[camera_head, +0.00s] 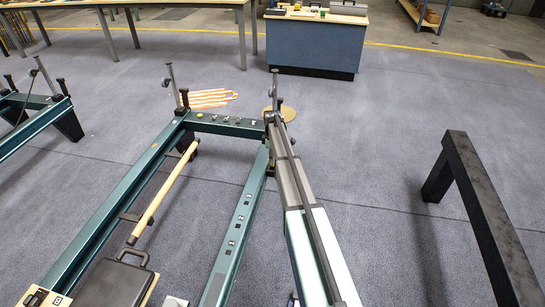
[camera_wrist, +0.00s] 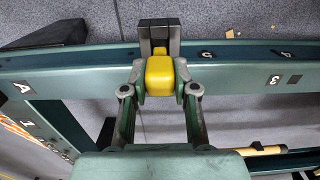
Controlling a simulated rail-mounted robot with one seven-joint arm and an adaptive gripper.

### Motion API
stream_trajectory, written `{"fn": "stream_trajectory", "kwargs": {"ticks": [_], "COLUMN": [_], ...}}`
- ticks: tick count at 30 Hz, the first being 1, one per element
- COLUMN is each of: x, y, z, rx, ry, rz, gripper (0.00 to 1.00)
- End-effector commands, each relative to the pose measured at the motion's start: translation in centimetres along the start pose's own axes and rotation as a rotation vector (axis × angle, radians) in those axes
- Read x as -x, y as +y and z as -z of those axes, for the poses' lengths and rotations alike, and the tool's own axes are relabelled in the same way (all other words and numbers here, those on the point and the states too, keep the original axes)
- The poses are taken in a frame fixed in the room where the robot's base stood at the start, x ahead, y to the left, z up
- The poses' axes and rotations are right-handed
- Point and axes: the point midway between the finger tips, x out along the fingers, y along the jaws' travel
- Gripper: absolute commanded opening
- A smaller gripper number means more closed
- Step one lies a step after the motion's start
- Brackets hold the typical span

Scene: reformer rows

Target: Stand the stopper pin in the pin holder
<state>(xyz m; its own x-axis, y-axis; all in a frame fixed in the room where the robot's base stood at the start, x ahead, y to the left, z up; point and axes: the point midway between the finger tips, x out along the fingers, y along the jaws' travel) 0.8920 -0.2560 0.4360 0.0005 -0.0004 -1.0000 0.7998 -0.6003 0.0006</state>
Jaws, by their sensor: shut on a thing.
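In the wrist view, my gripper (camera_wrist: 162,90) is shut on a rounded yellow block, which looks like the head of the stopper pin (camera_wrist: 160,72). The finger pads press on its left and right sides. The rest of the pin is hidden below the head. A dark block with an upright slot (camera_wrist: 174,36) stands just beyond the yellow head, at the far side of the green rail; it may be the pin holder, but I cannot tell for sure. I cannot tell whether the pin touches it. In the head view, my arm covers the pin and the gripper's fingertips.
The green reformer frame (camera_head: 233,240) has rails with small labels and holes. A black beam stand (camera_head: 480,210) is at the right. A blue-grey bench (camera_head: 312,45) stands behind.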

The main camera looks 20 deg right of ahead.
Motion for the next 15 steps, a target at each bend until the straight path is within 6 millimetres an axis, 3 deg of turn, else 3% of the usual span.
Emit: {"fn": "stream_trajectory", "kwargs": {"ticks": [15], "x": [-1.2], "y": [0.0], "z": [0.0], "rx": [0.000], "ry": [0.000], "rz": [-0.001], "gripper": [0.00]}}
